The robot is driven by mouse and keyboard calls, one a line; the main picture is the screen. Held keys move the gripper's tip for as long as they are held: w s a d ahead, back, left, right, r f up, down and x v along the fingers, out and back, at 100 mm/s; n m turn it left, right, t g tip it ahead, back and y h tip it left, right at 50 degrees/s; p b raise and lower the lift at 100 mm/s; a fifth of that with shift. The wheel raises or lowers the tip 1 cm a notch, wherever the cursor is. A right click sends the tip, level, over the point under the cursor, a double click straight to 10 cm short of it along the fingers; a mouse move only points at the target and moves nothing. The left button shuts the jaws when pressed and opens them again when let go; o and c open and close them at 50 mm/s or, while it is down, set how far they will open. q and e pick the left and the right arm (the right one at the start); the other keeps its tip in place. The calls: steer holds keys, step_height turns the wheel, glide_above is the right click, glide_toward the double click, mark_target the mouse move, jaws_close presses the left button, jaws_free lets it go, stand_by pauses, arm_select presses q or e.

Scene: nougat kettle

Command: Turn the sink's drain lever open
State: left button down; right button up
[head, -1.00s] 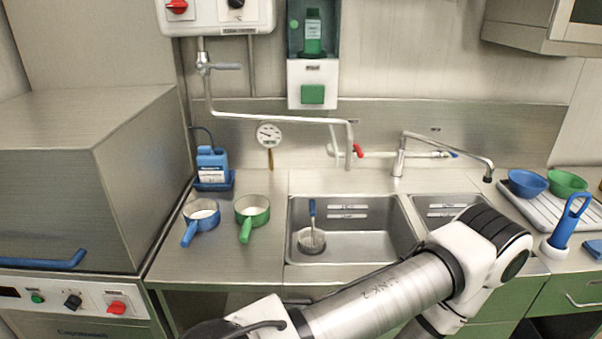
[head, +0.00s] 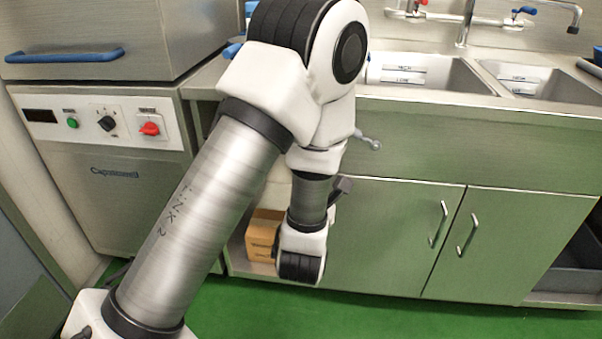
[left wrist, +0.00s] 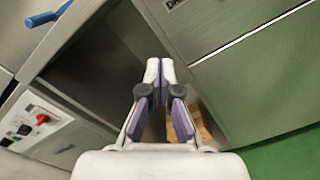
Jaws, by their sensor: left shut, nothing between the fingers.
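My right gripper is not in view.
Closed green cabinet doors (head: 395,235) with bar handles stand right of my arm. A cardboard box (head: 262,235) sits on the low shelf of the open bay. The washer (head: 110,150) with knobs stands at the left. The green floor in front is clear.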

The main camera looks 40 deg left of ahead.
mark_target(359, 135)
arm_select(q)
steer(key=w+a+r, duration=0.3)
steer(key=w, duration=0.8)
steer(key=shift+a, duration=0.15)
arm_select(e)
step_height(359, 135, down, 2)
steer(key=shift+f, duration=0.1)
